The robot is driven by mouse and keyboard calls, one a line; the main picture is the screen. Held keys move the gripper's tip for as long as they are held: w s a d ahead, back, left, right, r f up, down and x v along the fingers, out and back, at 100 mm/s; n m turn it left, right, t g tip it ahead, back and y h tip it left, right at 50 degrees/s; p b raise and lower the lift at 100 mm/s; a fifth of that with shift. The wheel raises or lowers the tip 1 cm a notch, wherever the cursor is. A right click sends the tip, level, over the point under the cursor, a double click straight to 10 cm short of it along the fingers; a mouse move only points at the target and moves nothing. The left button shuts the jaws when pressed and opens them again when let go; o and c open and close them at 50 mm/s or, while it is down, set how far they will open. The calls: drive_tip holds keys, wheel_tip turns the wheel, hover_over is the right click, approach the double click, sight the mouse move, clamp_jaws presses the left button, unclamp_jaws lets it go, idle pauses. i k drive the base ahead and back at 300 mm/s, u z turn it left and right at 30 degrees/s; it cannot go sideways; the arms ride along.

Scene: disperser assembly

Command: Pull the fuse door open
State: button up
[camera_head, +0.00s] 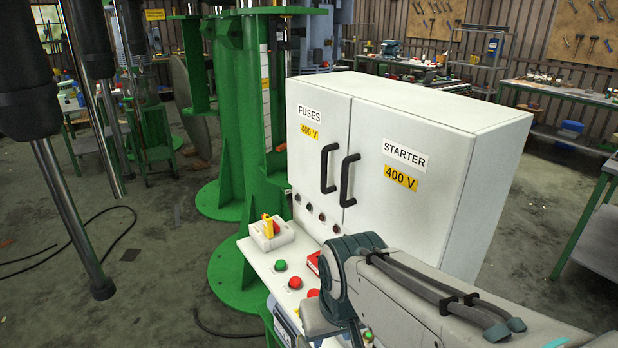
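The white cabinet (425,98) stands upright in the middle of the view. Its left door, the fuse door (306,155), carries a "FUSES" label and a yellow "400 V" label. The door looks closed, flush with its neighbour. Its black bar handle (324,170) is upright near its right edge. The right door (400,215), marked "STARTER", also looks closed and has its own black handle (345,180). My arm reaches in from the lower right, with a joint in front of the cabinet's lower front. My gripper is not visible.
A control panel below the cabinet has a yellow-and-red switch (269,229), a green button (281,265) and red buttons. A green machine column (238,110) stands at left. Dark cylinders with metal rods (72,215) hang at far left. Floor is open between them.

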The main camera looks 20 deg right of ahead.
sight(319, 118)
drive_tip(key=u, duration=0.9)
drive_tip(key=i, duration=0.5)
drive_tip(key=z, duration=0.45)
